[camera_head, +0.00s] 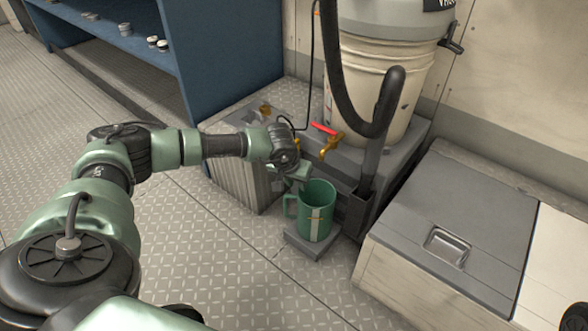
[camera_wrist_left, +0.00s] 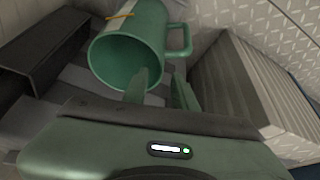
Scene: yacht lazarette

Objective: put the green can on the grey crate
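The green can (camera_head: 317,212) is a mug-like vessel with a side handle and a pale stripe. It stands upright on a small grey block (camera_head: 312,245) on the floor. In the left wrist view the can (camera_wrist_left: 150,30) shows its open mouth and handle. My left gripper (camera_head: 300,175) is at its rim. Its fingers (camera_wrist_left: 160,90) are apart, one in front of the mouth and one outside the wall; contact is unclear. A grey ribbed box (camera_head: 240,180) stands left of the can, and a grey-lidded box (camera_head: 450,220) stands right; I cannot tell which is the crate. My right gripper is not seen.
Above and behind the can are a brass tap with a red lever (camera_head: 328,137), a cream bucket (camera_head: 385,85) and a thick black hose (camera_head: 372,125). A blue shelf unit (camera_head: 225,55) stands at the back left. The patterned floor (camera_head: 250,285) in front is clear.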

